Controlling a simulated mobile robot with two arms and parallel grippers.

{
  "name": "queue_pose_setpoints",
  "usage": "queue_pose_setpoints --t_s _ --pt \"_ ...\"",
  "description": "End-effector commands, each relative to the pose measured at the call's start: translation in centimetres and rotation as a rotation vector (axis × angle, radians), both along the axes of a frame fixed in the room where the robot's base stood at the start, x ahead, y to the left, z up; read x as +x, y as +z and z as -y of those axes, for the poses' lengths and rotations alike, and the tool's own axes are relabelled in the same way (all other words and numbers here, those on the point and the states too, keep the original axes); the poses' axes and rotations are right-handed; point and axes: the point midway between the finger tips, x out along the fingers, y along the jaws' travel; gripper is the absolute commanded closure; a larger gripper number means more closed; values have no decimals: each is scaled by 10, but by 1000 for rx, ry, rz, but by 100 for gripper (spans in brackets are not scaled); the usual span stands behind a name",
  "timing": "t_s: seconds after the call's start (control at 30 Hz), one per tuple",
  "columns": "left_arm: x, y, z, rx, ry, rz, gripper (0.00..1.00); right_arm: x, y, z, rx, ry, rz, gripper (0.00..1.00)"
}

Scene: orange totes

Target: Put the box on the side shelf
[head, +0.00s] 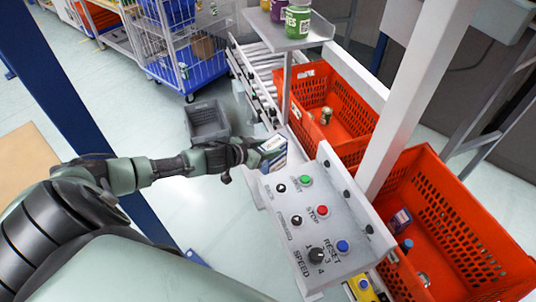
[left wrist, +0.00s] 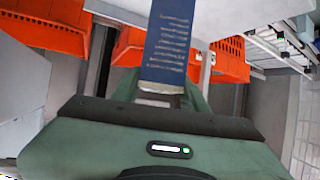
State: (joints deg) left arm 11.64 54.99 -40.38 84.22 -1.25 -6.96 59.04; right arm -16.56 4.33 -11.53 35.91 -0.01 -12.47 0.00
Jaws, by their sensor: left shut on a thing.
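My left gripper (head: 264,153) is shut on a small blue and white box (head: 273,146), held above the left edge of the grey control panel. In the left wrist view the blue face of the box (left wrist: 168,42), with lines of pale print, stands out beyond the green gripper body. A small grey shelf (head: 276,38) on a post is at the top middle of the head view, with a green jar and a purple container on it. The box is apart from this shelf. My right gripper is not in view.
The control panel (head: 335,225) has coloured buttons and knobs. Two orange totes (head: 365,97) (head: 455,215) with a few items stand to the right, beside a white post (head: 412,95). A roller conveyor (head: 262,75), a grey bin (head: 207,120) and a blue wire cart (head: 190,78) are behind.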

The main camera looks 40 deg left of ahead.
Motion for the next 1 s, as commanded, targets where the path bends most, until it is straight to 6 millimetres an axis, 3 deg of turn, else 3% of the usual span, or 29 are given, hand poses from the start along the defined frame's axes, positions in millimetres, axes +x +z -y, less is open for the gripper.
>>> queue_pose_setpoints --t_s 0.2,0.63,0.67,0.73,1.0 --pt "0 -30 1 -3 1 -1 100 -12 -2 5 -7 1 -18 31" --pt "0 -37 1 -3 -1 0 100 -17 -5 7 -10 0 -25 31" --pt "-1 -38 1 -2 -1 -2 54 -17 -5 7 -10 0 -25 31" --pt "-1 -37 1 -1 0 -1 35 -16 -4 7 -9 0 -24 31" --pt "-1 -37 1 -1 0 -1 35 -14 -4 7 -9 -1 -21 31"
